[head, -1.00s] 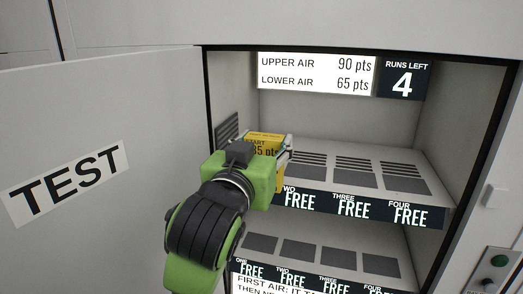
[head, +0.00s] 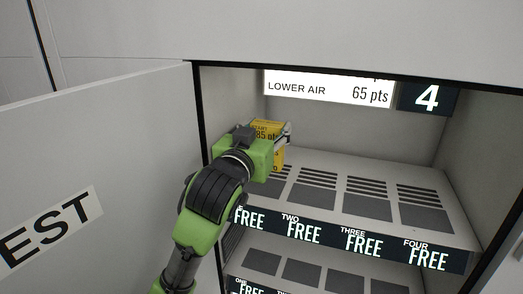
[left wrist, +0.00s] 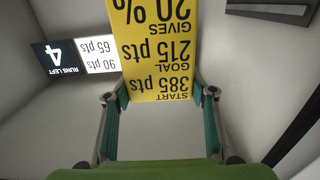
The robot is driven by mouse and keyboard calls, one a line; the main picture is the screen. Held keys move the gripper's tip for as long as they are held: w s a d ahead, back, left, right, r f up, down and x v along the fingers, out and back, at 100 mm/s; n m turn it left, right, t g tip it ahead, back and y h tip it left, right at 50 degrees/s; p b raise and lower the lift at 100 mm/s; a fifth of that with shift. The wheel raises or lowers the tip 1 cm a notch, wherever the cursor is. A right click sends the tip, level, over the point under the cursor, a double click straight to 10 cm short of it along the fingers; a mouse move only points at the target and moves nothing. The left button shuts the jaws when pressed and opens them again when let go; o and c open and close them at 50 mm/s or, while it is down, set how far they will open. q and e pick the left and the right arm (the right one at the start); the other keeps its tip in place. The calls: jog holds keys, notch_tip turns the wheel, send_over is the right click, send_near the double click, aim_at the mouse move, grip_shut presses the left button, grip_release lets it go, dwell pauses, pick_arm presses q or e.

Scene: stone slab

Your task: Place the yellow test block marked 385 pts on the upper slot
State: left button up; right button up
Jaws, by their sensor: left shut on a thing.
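The yellow test block (head: 270,130) is held by my left gripper (head: 286,140) above the left end of the upper shelf (head: 330,168), inside the cabinet. In the left wrist view the block (left wrist: 155,50) sits between the two fingers (left wrist: 155,95), and its face reads 385 pts, goal 215 pts and gives 20 %, upside down in the picture. The upper shelf has a row of dark slotted pads (head: 317,198) with labels reading FREE below them. My gripper and arm hide part of the leftmost pad. Whether the block touches the shelf cannot be told. My right gripper is not in view.
The open cabinet door (head: 100,170) marked TEST stands at the left. A lower shelf (head: 285,255) with more dark pads lies below. A display (head: 330,88) and a counter showing 4 (head: 427,98) hang at the back top. The rest of the upper shelf is empty.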

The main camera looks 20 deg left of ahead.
pick_arm(q)
jog(key=w+a+f+p, duration=0.2)
jog(key=w+f, duration=0.2)
jog(key=f, duration=0.4)
jog(key=shift+w+a+f+p, duration=0.15)
jog(key=shift+a+f+p, duration=0.15)
jog(key=shift+f, duration=0.1)
jog(key=shift+f, duration=0.1)
jog(key=o, duration=1.5)
jog(key=shift+f, duration=0.2)
jog(key=shift+r, duration=0.1)
